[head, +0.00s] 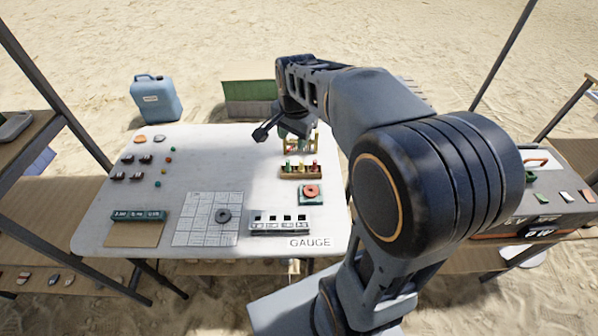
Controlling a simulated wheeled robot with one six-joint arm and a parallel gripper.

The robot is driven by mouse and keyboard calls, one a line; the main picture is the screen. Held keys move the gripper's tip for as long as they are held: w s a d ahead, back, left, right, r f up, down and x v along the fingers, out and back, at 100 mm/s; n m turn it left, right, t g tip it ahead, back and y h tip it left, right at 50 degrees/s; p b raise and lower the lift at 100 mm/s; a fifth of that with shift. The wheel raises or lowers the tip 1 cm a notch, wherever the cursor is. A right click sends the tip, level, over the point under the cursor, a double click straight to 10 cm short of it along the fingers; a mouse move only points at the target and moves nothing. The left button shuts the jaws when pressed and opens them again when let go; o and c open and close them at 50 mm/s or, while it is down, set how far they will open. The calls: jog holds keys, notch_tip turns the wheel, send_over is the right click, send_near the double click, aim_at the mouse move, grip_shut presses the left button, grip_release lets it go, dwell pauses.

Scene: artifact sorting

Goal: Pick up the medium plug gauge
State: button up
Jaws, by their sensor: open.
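A wooden block (301,174) on the right part of the white table holds several small upright pieces with red, green and dark parts, which look like plug gauges. At this size I cannot tell which is the medium plug gauge. My gripper (262,133) is small and dark in this view, above the far part of the table, to the left of and beyond the block. It is open and appears apart from the block. My wrist partly covers a second small rack (301,145) behind the block.
In front of the block lie a green pad with an orange ring (311,191) and a white slotted holder (280,223) by a GAUGE label (310,242). A gridded sheet (208,228) bears a dark ring (223,215). The table's centre (225,165) is clear.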

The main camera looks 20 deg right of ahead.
aim_at(302, 161)
jog(key=w+d+f+m+g+b, duration=0.2)
jog(key=w+d+f+m+b, duration=0.3)
jog(key=w+f+m, duration=0.5)
jog(key=shift+m, duration=0.5)
jog(key=f, duration=0.2)
jog(key=d+f, duration=0.1)
jog(key=f, duration=0.2)
jog(key=d+f, duration=0.1)
jog(key=f, duration=0.2)
jog(key=shift+w+f+p, duration=0.1)
jog(key=shift+w+p, duration=0.2)
jog(key=shift+s+f, duration=0.15)
jog(key=shift+f, duration=2.8)
jog(key=c, duration=0.9)
